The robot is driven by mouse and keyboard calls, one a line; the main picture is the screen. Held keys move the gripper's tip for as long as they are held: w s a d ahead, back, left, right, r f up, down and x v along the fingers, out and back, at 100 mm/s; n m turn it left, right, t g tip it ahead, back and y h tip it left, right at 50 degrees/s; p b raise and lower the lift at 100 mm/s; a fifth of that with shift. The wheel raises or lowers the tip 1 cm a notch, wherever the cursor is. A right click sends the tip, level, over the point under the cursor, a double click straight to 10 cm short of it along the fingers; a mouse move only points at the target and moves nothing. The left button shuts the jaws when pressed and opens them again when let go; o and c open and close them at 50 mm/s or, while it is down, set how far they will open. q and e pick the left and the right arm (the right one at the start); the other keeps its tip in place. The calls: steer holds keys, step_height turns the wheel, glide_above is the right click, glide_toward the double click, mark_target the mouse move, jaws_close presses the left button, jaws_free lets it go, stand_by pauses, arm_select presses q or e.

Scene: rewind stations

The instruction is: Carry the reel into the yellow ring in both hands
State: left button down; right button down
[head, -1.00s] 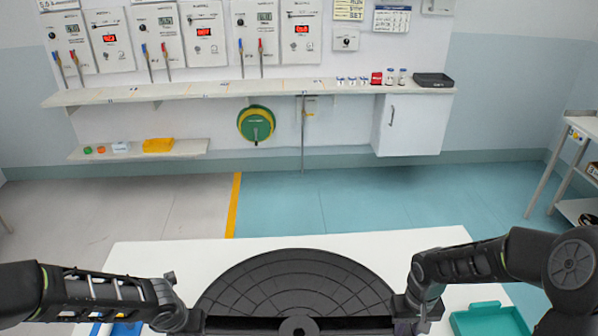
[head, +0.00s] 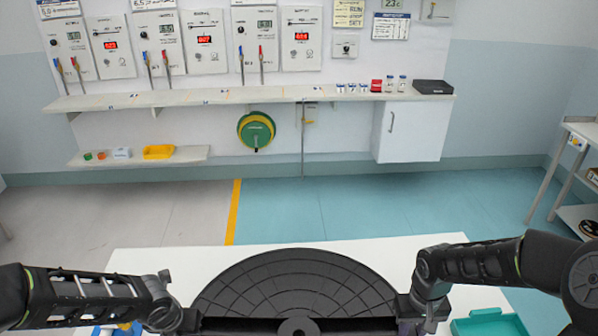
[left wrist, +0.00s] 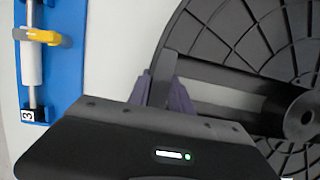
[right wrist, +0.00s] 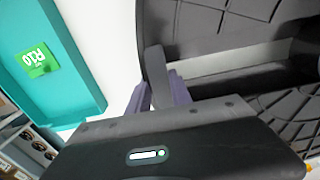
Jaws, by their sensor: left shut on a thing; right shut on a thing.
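The reel is a large black disc (head: 295,280) with a ribbed face and a central hub, at the bottom middle of the head view. My left gripper (left wrist: 163,88) is shut on the left side of the reel. My right gripper (right wrist: 160,92) is shut on the right side of the reel, its fingers at the rim in the right wrist view. The reel is held between both hands over the white table (head: 150,260). Its lower part is cut off by the head view.
A blue fixture (left wrist: 60,60) with a yellow clamp and white roller lies left. Ahead are a wall shelf (head: 250,96), a white cabinet (head: 410,128) and a floor with a yellow line (head: 233,212).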

arm_select(q)
steer(key=shift+r, duration=0.15)
arm_select(e)
steer(key=shift+r, duration=0.15)
